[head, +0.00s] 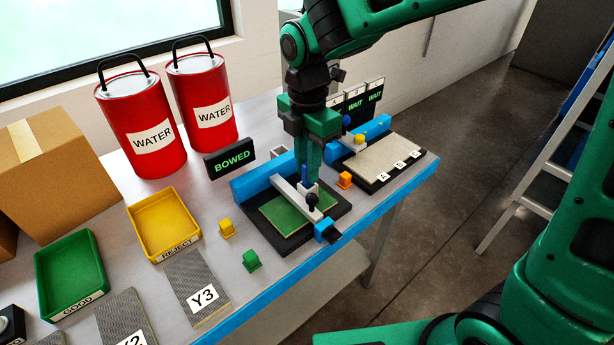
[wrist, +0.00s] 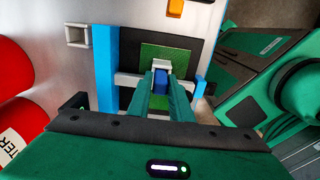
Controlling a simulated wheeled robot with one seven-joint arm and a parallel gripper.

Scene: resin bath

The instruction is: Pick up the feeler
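The feeler looks to be the small blue piece (wrist: 161,76) with a pale grey block (wrist: 160,64) at its end; I cannot be sure of its full shape. It stands upright at the pale crossbar over the green plate (head: 285,212) of the near fixture. In the head view a strip of its blue (head: 304,172) shows beside my fingers. My gripper (head: 308,172) points down over the fixture. In the wrist view its green fingers (wrist: 162,90) flank the blue piece closely on both sides, with no gap seen. The feeler's lower end is hidden.
A black knob (head: 312,199) stands on the crossbar by my fingers. A blue rail (head: 262,175) runs behind, with a BOWED sign (head: 231,161). A second fixture (head: 385,160) is to the right.

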